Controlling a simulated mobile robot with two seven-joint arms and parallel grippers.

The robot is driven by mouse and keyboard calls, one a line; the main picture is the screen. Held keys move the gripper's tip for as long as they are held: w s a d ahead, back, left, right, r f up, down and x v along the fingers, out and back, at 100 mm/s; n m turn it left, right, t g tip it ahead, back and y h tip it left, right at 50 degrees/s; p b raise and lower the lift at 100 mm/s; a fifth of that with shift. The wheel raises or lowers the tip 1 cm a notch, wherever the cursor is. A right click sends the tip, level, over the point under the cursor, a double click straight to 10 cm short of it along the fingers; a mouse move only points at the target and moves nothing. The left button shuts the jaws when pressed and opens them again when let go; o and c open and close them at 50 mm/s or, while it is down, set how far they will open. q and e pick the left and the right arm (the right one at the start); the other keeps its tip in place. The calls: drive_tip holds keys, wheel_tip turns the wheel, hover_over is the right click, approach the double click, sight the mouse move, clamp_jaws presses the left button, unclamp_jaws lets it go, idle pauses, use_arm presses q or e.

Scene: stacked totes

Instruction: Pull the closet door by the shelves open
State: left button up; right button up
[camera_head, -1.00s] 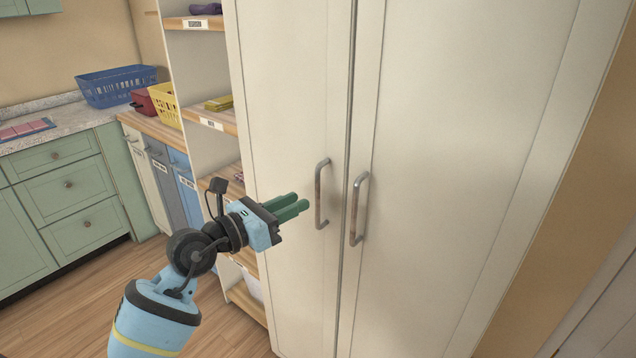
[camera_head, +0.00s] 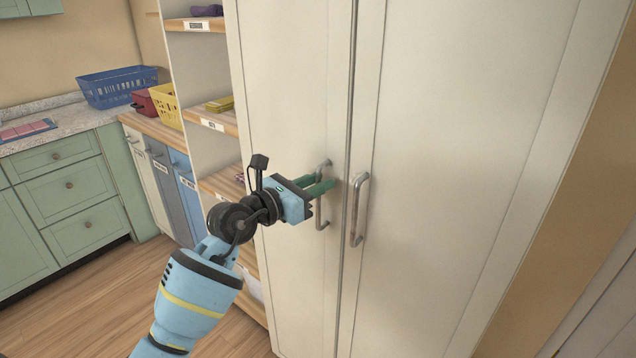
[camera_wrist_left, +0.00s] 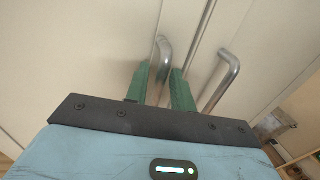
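The closet door by the shelves (camera_head: 290,110) is white and closed, flush with the right closet door (camera_head: 450,150). Its metal bar handle (camera_head: 321,215) stands upright near the seam. My left gripper (camera_head: 327,185) is at this handle, its green fingers covering part of the upper half. In the left wrist view the two fingers (camera_wrist_left: 160,80) are apart, with the handle (camera_wrist_left: 164,50) between them. Whether either finger touches the bar cannot be told. The right door's handle (camera_head: 357,210) is just to the right, outside the fingers. My right gripper is out of view.
Open shelves (camera_head: 207,123) stand directly left of the closet. Further left are a counter with a blue basket (camera_head: 118,87) and a yellow basket (camera_head: 166,104), and green drawers (camera_head: 70,190). Wooden floor (camera_head: 100,305) lies clear at the lower left.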

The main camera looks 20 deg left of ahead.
use_arm(q)
drive_tip(key=shift+w+d, duration=0.15)
drive_tip(key=shift+w, duration=0.05)
clamp_jaws()
drive_tip(key=shift+s, duration=0.1)
